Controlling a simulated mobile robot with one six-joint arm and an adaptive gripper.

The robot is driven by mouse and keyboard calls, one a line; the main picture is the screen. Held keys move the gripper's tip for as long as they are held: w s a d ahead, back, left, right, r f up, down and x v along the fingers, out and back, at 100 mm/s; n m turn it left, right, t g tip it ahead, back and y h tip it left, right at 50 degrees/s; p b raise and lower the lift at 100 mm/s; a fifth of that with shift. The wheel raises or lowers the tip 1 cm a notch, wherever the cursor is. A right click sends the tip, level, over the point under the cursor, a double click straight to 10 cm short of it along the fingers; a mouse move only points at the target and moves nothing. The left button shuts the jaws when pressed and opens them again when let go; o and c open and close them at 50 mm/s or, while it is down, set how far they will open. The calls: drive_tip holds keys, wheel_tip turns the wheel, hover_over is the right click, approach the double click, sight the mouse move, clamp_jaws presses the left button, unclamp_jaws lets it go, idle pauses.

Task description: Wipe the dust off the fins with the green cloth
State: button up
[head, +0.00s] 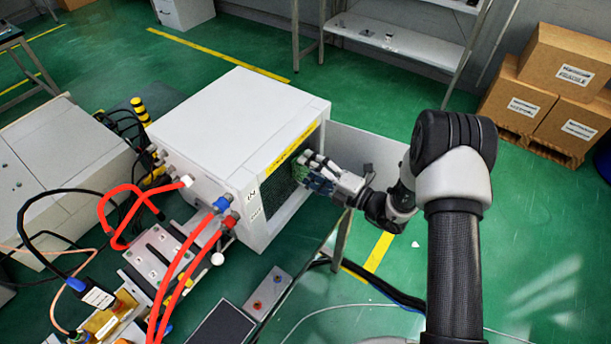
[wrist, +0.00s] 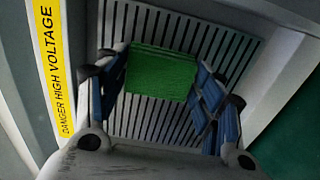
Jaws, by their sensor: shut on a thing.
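The green cloth (wrist: 160,72) is between the two blue-padded fingers of my gripper (wrist: 160,85) in the wrist view, and the fingers are shut on it. It lies over the slotted fins (wrist: 185,28), and whether it touches them I cannot tell. The fins are pale with dark gaps between them. In the head view my gripper (head: 317,178) is at the dark finned face (head: 280,190) of the white cabinet (head: 235,120). The cloth is mostly hidden there by the fingers. Dust cannot be made out clearly.
A yellow high-voltage warning strip (wrist: 50,65) runs beside the fins. Red hoses (head: 185,275) and a blue connector (head: 222,204) are at the cabinet's left front. A grey panel (head: 375,150) stands behind my gripper. Cardboard boxes (head: 565,85) are at far right.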

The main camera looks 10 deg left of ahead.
drive_tip(key=shift+w+d, duration=0.35)
drive_tip(key=shift+w, duration=0.5)
drive_tip(key=v, duration=0.6)
drive_tip(key=shift+p, duration=0.45)
drive_tip(key=shift+s+d, duration=0.1)
drive_tip(key=v, duration=0.2)
drive_tip(key=shift+s+d, duration=0.2)
drive_tip(key=shift+d, duration=0.15)
